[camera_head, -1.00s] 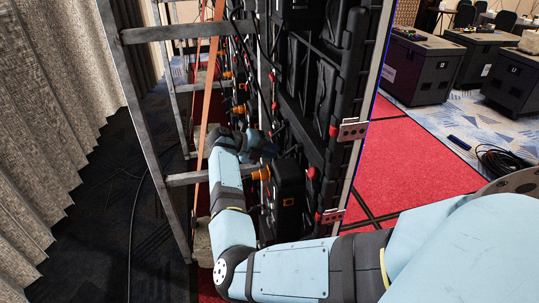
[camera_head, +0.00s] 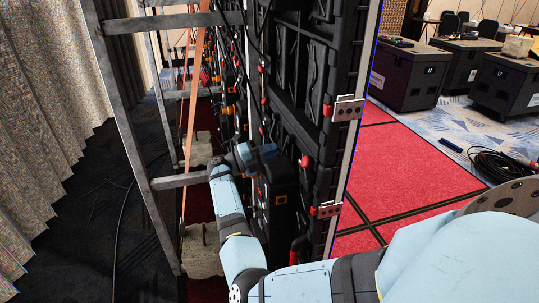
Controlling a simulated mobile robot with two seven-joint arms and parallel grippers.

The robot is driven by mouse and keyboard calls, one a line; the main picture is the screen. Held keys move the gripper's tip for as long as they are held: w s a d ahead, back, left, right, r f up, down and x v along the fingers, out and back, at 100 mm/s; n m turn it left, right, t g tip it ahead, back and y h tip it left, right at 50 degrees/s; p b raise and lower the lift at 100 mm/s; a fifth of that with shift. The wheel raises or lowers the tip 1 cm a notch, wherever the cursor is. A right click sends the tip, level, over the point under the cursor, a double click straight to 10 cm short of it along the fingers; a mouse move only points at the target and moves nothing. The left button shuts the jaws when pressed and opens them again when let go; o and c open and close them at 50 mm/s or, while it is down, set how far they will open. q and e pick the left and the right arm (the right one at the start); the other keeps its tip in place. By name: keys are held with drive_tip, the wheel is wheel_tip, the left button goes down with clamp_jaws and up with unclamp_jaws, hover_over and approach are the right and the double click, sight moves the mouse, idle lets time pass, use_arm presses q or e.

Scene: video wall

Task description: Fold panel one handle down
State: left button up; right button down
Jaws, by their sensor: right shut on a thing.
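The back of the video wall panel (camera_head: 300,90) stands upright in the middle, black with red latches along its edge. My right arm comes in from the lower right and bends up behind the panel. My right gripper (camera_head: 262,155) is at the panel's back, just above a black box (camera_head: 281,195) with an orange mark. Its jaws are shut on what looks like the panel one handle, but the fingertips and handle are mostly hidden against the dark frame. My left gripper is not in view.
A grey metal support frame (camera_head: 128,130) with an orange strap (camera_head: 192,110) stands left of the arm. A grey curtain (camera_head: 45,130) hangs at far left. Black cases (camera_head: 407,76) and coiled cable (camera_head: 500,165) are at right. Red carpet (camera_head: 410,165) beside the panel is clear.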

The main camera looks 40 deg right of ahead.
drive_tip(key=shift+d, duration=0.1)
idle(0.3)
drive_tip(key=c, duration=1.2)
unclamp_jaws()
drive_tip(key=b+v, duration=0.1)
drive_tip(key=v, duration=1.2)
drive_tip(key=shift+w+a+f+b, duration=0.2)
drive_tip(key=shift+a+b, duration=0.1)
drive_tip(key=shift+b, duration=0.1)
drive_tip(key=shift+r, duration=0.1)
